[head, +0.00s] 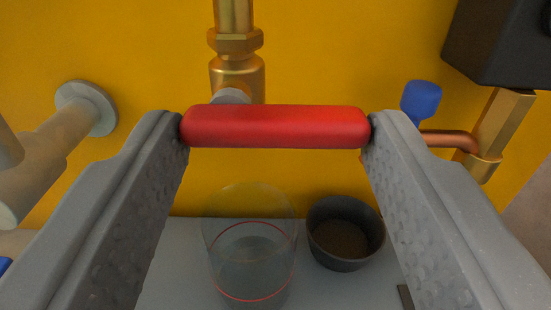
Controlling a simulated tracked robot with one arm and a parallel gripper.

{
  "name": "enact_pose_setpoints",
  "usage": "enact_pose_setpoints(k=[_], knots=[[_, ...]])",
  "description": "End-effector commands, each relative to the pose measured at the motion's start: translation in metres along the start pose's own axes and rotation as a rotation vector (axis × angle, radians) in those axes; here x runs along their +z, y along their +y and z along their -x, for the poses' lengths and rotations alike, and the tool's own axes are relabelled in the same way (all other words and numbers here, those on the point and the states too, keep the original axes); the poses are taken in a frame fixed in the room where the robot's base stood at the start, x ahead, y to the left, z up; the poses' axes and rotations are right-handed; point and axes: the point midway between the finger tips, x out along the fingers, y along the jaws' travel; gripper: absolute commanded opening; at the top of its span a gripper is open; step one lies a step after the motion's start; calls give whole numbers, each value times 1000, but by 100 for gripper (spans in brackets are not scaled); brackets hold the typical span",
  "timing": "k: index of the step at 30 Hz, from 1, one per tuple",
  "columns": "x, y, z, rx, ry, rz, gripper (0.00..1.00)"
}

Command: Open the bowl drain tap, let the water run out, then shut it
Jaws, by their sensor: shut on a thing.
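The tap's red lever handle (300,126) lies level across the picture, crosswise to the upright brass tap body (237,78). My gripper (277,126) is shut on the red handle, with one fingertip at each end of it. The handle hides the tap's lower part and its outlet. A clear glass vessel (252,208) with a red ring around it stands below the tap. I see no stream of water, and I cannot tell how much water the glass holds.
A dark round cup (345,258) stands right of the glass on a grey shelf (172,265). A blue-knobbed fitting (421,100) on a copper pipe and a black box (500,42) are at the right. A pale pipe (55,140) with a flange is at the left. A yellow wall (340,60) stands behind.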

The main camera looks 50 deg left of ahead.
Motion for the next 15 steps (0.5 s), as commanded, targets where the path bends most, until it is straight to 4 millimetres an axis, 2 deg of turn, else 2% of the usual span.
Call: enact_pose_setpoints(k=[7,8,9,10,15], knots=[[3,2,2,8,-6,-3,30],[3,2,2,8,-6,-4,58],[3,2,2,7,-5,-4,69],[2,2,2,7,-4,-3,75],[1,1,1,4,-2,-2,75]])
